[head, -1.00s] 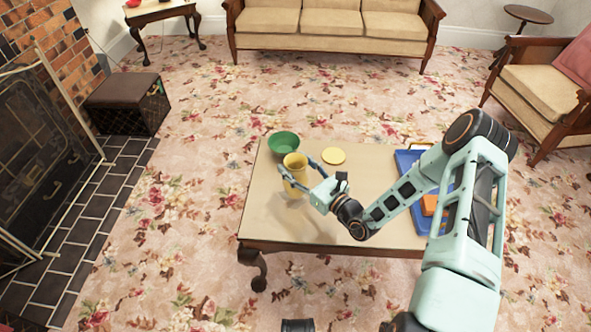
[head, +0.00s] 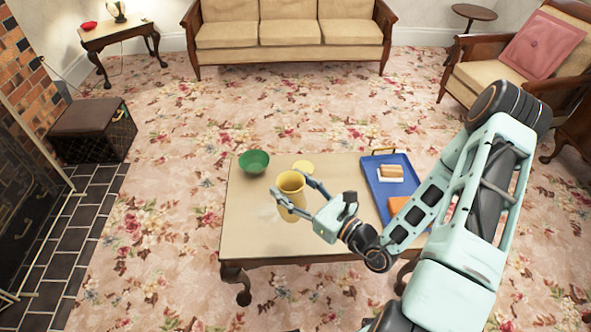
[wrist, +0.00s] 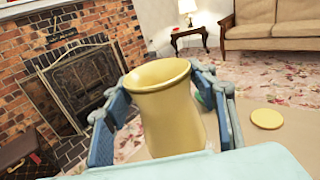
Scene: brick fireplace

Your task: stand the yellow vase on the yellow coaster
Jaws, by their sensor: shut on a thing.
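The yellow vase (head: 290,188) is held by my gripper (head: 291,196), whose fingers close on it from both sides. It looks raised above the table's front half, close to upright, though the exact height is hard to tell. In the wrist view the vase (wrist: 165,105) fills the space between the blue fingers, open mouth up. The flat round yellow coaster (head: 303,166) lies on the table beyond the vase, with nothing on it. It also shows in the wrist view (wrist: 267,118), to the right of my gripper and apart from it.
The table (head: 245,225) also carries a green bowl (head: 254,161) at its back left, close to the coaster. A blue tray (head: 379,201) with several items is at the right, near my arm. The table's left front is clear.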

